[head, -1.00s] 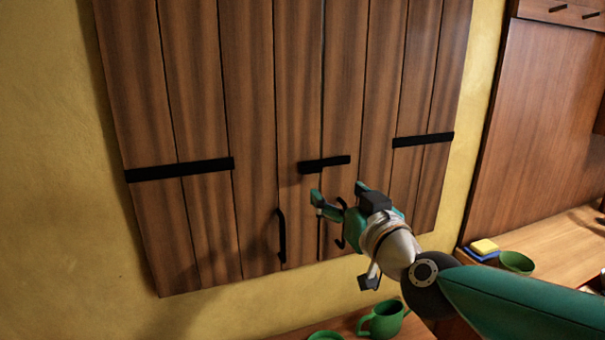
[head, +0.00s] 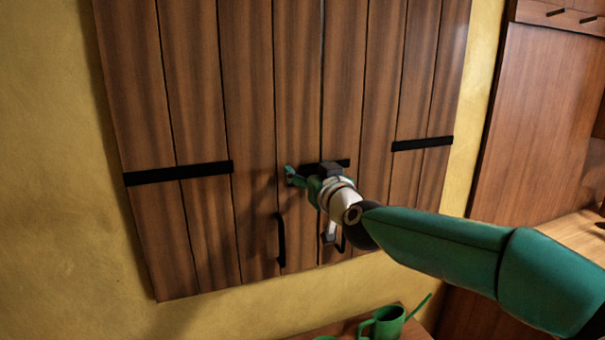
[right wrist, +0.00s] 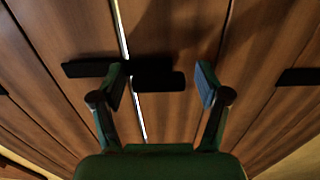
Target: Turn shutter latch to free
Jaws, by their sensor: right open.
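The black shutter latch (head: 342,163) lies level across the gap between the two wooden shutters, partly hidden behind my right gripper in the head view. In the right wrist view the latch (right wrist: 160,82) is a dark bar across the bright gap. My right gripper (head: 300,175) is in front of the latch. In the right wrist view my right gripper (right wrist: 160,88) is open, one finger on each side of the latch's right part. The left finger overlaps the bar in the picture; I cannot tell whether it touches. My left gripper is not in view.
Black hinge straps (head: 178,172) cross the shutters at both sides. A black curved handle (head: 281,240) is below the latch, with another behind my arm. Yellow wall (head: 50,150) surrounds the shutters.

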